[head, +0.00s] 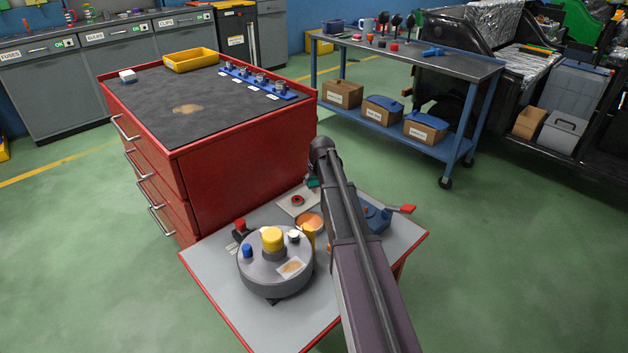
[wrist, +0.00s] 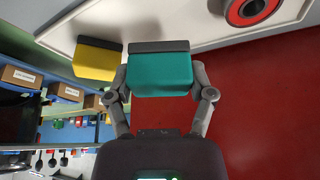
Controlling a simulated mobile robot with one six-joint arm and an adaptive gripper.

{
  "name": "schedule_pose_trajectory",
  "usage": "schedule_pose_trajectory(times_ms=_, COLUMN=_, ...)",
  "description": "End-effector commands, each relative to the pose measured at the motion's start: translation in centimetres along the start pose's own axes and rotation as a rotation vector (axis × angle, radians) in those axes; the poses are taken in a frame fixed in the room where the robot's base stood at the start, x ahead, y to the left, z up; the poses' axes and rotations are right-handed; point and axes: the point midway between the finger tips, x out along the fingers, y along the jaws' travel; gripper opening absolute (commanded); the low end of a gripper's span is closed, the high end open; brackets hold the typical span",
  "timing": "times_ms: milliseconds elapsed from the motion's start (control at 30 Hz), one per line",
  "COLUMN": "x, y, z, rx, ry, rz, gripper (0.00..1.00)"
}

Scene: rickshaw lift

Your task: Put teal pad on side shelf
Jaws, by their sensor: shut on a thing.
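The teal pad (wrist: 158,75) is a block with a dark strip along one edge, held between the two fingers of my gripper (wrist: 160,84). A small bit of the teal pad (head: 312,183) shows beside the end of my arm in the head view. The dark strip is close to a pale panel (wrist: 215,25); I cannot tell whether it touches. A similar yellow pad (wrist: 97,60) is just left of the teal one. The side shelf (head: 213,263) is grey with red edges, in front of the red cabinet. My arm hides most of my gripper in the head view.
A round grey device (head: 275,265) with a yellow cap stands on the shelf. A pale plate (head: 295,203) with a red ring lies behind it. A blue item (head: 376,218) with a red lever sits right of my arm. The red cabinet (head: 240,155) rises behind the shelf.

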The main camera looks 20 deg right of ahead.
Motion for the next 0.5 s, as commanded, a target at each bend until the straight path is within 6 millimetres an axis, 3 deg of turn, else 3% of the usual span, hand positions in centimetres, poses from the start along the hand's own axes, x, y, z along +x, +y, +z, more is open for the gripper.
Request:
schedule_pose_trajectory(times_ms=200, x=1.8, y=0.0, z=0.7, rx=0.0, ry=0.0, rz=0.0, gripper=0.16)
schedule_pose_trajectory(times_ms=500, x=2.4, y=0.0, z=1.0, rx=0.0, ry=0.0, rz=0.0, gripper=0.16)
